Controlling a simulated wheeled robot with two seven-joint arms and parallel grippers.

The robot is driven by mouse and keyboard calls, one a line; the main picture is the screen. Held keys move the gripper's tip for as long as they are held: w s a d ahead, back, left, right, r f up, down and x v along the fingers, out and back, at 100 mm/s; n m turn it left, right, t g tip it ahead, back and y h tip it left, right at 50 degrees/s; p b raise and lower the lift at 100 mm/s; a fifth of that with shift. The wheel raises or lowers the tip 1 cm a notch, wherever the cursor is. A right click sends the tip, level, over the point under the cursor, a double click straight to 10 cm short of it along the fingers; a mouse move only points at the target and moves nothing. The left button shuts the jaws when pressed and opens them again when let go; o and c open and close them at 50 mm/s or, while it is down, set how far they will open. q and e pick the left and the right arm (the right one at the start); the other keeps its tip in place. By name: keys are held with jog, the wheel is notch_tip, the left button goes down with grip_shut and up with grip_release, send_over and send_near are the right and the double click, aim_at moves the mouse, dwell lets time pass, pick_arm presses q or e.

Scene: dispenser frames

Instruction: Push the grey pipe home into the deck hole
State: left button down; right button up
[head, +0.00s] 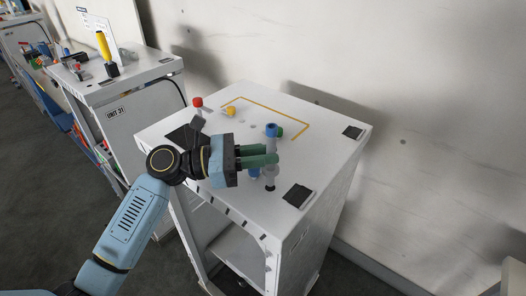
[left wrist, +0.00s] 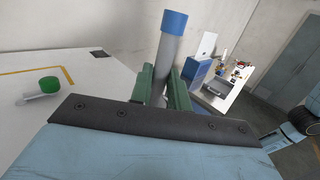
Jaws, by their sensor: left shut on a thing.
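The grey pipe with a blue cap (head: 271,130) stands about upright at the front of the white dispenser deck (head: 322,148). In the left wrist view the pipe (left wrist: 166,58) rises between the green fingers, its blue cap above them. My left gripper (head: 268,155) comes in from the left and is shut on the pipe below the cap. A grey part (head: 269,173) shows below the fingers, close to the deck. The hole under the pipe is hidden, and I cannot tell how deep the lower end sits. My right gripper is not in view.
A green-capped piece (left wrist: 44,90) lies on the deck behind the pipe. Red-capped (head: 197,102) and yellow-capped (head: 229,111) pieces are farther back. Black pads (head: 297,195) sit near the corners. A second unit (head: 133,76) stands left; a wall (head: 400,80) is behind.

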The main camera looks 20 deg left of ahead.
pick_arm(q)
jog(key=shift+p, duration=0.35)
dwell(0.5)
jog(key=shift+f+b, duration=1.6)
jog(key=shift+f, duration=1.05)
jog(key=c, duration=1.3)
grip_release()
jog(key=shift+o, duration=0.2)
jog(key=shift+s+f, duration=0.1)
